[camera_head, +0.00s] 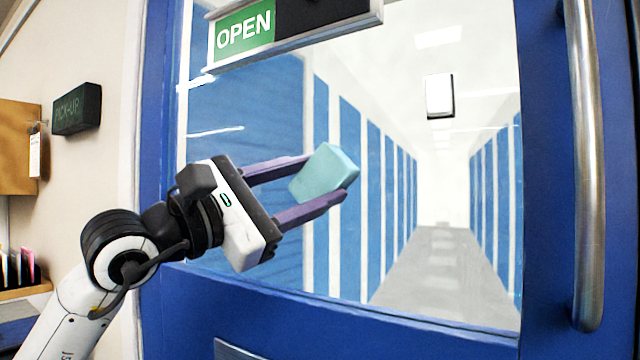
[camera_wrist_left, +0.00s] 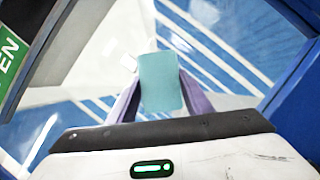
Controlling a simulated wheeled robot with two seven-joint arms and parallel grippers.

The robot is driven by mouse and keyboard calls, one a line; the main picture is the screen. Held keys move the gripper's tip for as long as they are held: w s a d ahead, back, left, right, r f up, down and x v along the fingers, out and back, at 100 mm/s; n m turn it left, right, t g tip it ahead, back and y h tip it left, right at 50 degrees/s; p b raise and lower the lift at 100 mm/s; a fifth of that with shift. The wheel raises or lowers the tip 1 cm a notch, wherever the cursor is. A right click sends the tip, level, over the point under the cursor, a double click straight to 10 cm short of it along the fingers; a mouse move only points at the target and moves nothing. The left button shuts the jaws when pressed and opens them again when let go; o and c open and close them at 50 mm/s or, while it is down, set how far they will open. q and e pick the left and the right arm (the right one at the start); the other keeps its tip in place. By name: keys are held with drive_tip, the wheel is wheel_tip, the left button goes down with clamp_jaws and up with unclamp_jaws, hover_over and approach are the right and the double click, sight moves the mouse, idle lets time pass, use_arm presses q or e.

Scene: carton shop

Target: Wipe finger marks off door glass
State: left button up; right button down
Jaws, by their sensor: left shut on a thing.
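The door glass (camera_head: 385,226) is a large pane in a blue door, with a corridor of blue and white panels showing in it. My left gripper (camera_head: 322,180) is shut on a light teal block-shaped wiping pad (camera_head: 325,172), held in front of the pane. The pad also shows between the purple fingers in the left wrist view (camera_wrist_left: 161,82). I cannot tell whether the pad touches the glass. Some short white streaks (camera_head: 215,131) show at the upper left of the pane; I cannot tell if they are marks or reflections. My right gripper is not in view.
An OPEN sign (camera_head: 246,30) juts across the top of the pane. A steel pull handle (camera_head: 588,170) runs down the door's right side. A dark pick-up sign (camera_head: 77,109) and a shelf (camera_head: 25,289) are on the left wall. The pane right of the pad is clear.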

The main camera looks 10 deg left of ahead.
sight(347, 169)
use_arm(q)
drive_tip(key=shift+w+a, duration=0.3)
drive_tip(key=shift+a, duration=0.45)
drive_tip(key=shift+w+a, duration=0.3)
drive_tip(key=shift+a, duration=0.45)
drive_tip(key=shift+s+d+r, duration=0.25)
drive_tip(key=shift+d, duration=0.3)
drive_tip(key=shift+s+d+r, duration=0.25)
drive_tip(key=shift+d, duration=0.35)
drive_tip(key=shift+s+d+r, duration=0.25)
drive_tip(key=shift+d, duration=0.3)
drive_tip(key=shift+s+d+b, duration=0.1)
drive_tip(key=shift+s+d, duration=0.1)
drive_tip(key=shift+d, duration=0.5)
drive_tip(key=shift+s+d+b, duration=0.15)
drive_tip(key=shift+s+d, duration=0.1)
drive_tip(key=shift+d, duration=0.45)
drive_tip(key=shift+s+d+b, duration=0.1)
drive_tip(key=shift+s+d, duration=0.1)
drive_tip(key=shift+d, duration=0.5)
drive_tip(key=shift+s, duration=0.1)
drive_tip(key=shift+s, duration=0.2)
drive_tip(key=s, duration=0.1)
drive_tip(key=s+a+b, duration=0.1)
drive_tip(key=s+b, duration=0.1)
drive_tip(key=shift+s+a, duration=0.15)
drive_tip(key=shift+a, duration=0.1)
drive_tip(key=shift+s+a, duration=0.3)
drive_tip(key=shift+s, duration=0.55)
